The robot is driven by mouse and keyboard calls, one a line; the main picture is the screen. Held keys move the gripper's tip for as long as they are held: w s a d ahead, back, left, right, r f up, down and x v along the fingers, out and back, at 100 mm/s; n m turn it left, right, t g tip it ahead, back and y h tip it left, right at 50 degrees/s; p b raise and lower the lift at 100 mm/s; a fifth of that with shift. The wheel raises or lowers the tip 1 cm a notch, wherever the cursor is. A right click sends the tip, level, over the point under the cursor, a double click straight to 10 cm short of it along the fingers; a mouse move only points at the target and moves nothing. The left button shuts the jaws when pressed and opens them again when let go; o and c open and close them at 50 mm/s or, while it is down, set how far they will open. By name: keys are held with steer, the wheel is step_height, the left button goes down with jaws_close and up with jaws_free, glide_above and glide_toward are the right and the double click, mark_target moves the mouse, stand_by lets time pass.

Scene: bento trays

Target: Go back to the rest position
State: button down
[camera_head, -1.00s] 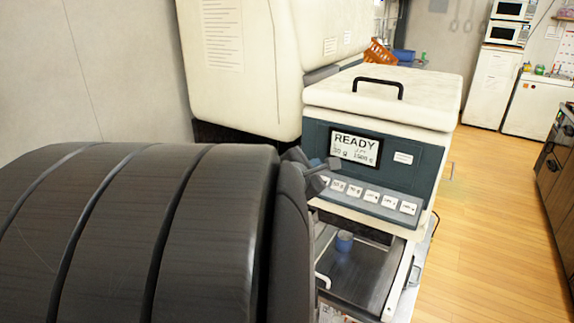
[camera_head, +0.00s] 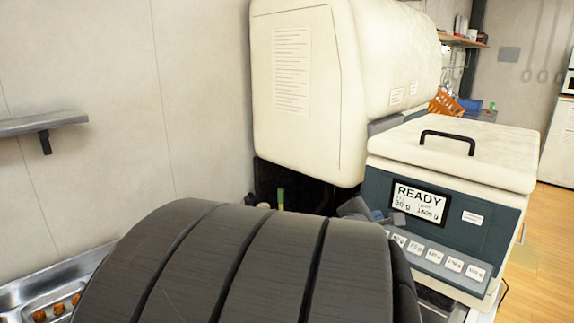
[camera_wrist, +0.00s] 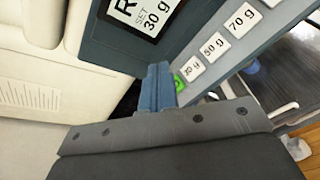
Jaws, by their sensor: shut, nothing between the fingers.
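My gripper (camera_wrist: 160,88) is shut with nothing between its blue-grey fingers. In the wrist view its tips are close to the machine's button row, beside a green-lit spot at the lowest visible button (camera_wrist: 193,68); I cannot tell whether they touch. In the head view the gripper (camera_head: 393,218) shows small in front of the dark panel, largely hidden behind my dark arm. The dispensing machine (camera_head: 450,160) has a lid with a black handle. Its screen (camera_head: 419,203) reads READY, and the wrist view shows SET 30 g on the screen (camera_wrist: 145,15).
A large cream hopper unit (camera_head: 300,100) stands left of the machine, close to my arm. A grey wall shelf (camera_head: 40,123) is at left. A metal tray with orange-brown food pieces (camera_head: 30,290) shows at bottom left. Open wooden floor (camera_head: 540,240) lies at right.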

steer(key=shift+s+a+r, duration=0.25)
steer(key=shift+r, duration=0.35)
steer(key=shift+s+a+r, duration=0.2)
steer(key=shift+a+r, duration=0.05)
steer(key=shift+r, duration=0.3)
steer(key=shift+s+a+r, duration=0.25)
steer(key=shift+r, duration=0.35)
